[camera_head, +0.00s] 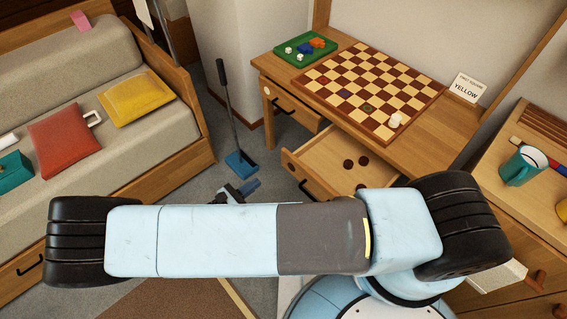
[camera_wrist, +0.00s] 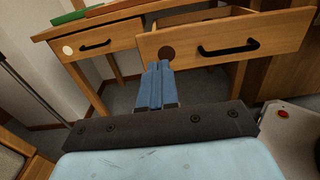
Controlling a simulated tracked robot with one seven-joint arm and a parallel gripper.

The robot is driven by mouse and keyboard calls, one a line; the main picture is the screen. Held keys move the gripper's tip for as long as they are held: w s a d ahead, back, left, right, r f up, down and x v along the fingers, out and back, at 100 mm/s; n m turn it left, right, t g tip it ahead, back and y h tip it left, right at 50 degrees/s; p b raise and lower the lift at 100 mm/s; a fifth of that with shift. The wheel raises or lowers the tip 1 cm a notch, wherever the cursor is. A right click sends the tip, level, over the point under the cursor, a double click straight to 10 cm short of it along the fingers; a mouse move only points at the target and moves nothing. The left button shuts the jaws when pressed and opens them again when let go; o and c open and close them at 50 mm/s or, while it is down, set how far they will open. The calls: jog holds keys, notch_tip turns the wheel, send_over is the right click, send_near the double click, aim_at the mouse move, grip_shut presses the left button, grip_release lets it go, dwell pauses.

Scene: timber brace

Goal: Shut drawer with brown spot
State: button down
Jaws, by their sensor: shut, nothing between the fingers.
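The drawer with the brown spot (camera_wrist: 268,31) is pulled open under the desk, with a black bar handle on its front. Its round brown spot (camera_wrist: 166,54) is left of the handle. In the head view the open drawer (camera_head: 318,158) shows dark round discs inside. My gripper (camera_wrist: 157,66) is shut and empty, its blue fingers pointing at the drawer front just below and left of the spot; I cannot tell whether they touch it. In the head view my gripper (camera_head: 252,185) is partly hidden behind my arm.
A second drawer with a pale spot (camera_wrist: 106,33) is on the left and looks shut. On the desk (camera_head: 447,125) are a checkerboard (camera_head: 370,88), a green tray (camera_head: 306,48) and a YELLOW sign (camera_head: 466,87). A long-handled blue tool (camera_head: 241,163) stands nearby. A sofa (camera_head: 90,75) is left.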

aim_at(290, 158)
jog(key=x, duration=1.4)
jog(key=shift+w+a, duration=0.1)
